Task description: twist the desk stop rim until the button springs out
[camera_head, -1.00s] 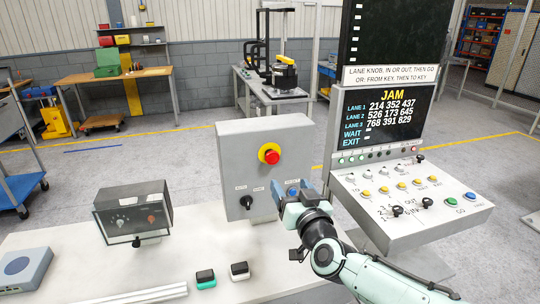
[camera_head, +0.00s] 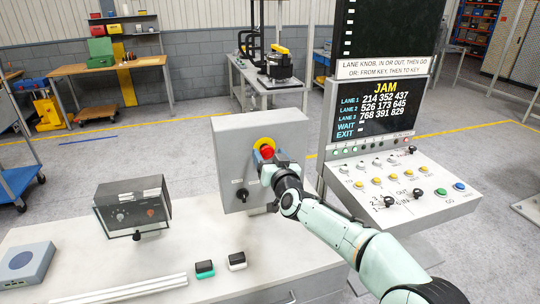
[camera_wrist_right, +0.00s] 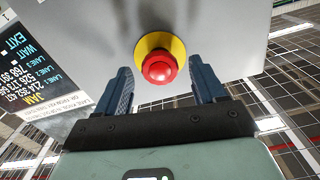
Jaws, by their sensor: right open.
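The desk stop is a red mushroom button (camera_head: 267,151) on a yellow round plate (camera_head: 259,143), on the front of a grey box (camera_head: 228,150). In the right wrist view the red button (camera_wrist_right: 159,68) sits between the two fingers, a little beyond their tips, with the yellow plate (camera_wrist_right: 148,46) behind it. My right gripper (camera_head: 272,158) is open in front of the button; in the wrist view both fingers (camera_wrist_right: 165,80) stand apart with gaps to the button. In the head view the gripper hides part of the button. My left gripper is not in view.
A black selector knob (camera_head: 242,194) sits lower on the box. A control console (camera_head: 405,195) with knobs and a JAM screen (camera_head: 380,112) stands right. A dark-lidded case (camera_head: 133,205) and two small switches (camera_head: 205,268) are on the white desk (camera_head: 150,265).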

